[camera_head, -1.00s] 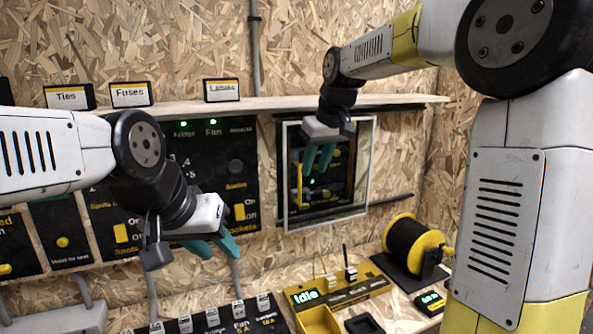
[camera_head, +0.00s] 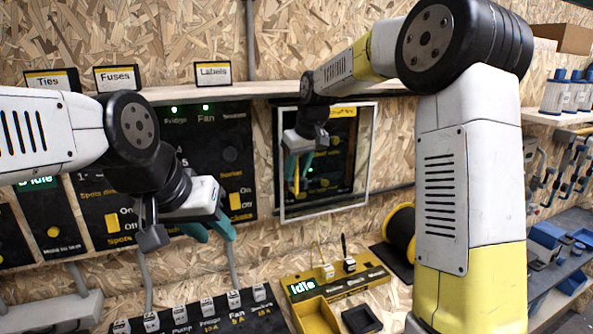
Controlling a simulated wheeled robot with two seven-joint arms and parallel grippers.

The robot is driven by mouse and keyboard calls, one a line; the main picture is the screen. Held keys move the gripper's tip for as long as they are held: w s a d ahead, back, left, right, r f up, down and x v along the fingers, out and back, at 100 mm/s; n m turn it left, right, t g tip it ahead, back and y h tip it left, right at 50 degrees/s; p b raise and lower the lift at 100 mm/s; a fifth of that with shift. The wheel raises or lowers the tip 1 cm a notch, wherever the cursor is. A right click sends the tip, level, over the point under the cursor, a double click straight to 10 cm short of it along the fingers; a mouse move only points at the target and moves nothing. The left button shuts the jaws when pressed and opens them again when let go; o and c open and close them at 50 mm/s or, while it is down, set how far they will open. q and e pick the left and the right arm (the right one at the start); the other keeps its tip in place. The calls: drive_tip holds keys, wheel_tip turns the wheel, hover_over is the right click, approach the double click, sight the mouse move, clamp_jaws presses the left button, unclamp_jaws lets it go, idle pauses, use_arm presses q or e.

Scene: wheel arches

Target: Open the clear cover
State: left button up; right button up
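The clear cover (camera_head: 330,211) is a see-through pane with a pale border over a black panel on the wood-chip wall. It looks closed over the panel. A yellow upright bar (camera_head: 297,180) shows near its left edge. My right gripper (camera_head: 298,168) is open in front of the cover's left side, its teal fingers pointing down. The yellow bar appears between and below these fingers; I cannot tell whether they touch it. My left gripper (camera_head: 211,231) is open and empty, in front of the lower part of the black switch panel (camera_head: 232,152).
A wooden shelf (camera_head: 385,88) with label signs runs above the panels. Below are a yellow "Idle" unit (camera_head: 337,283), a black fuse strip (camera_head: 205,318) and a cable spool (camera_head: 400,232), partly hidden by my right arm. Shelves with blue bins (camera_head: 545,236) stand at right.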

clamp_jaws()
idle(1.4)
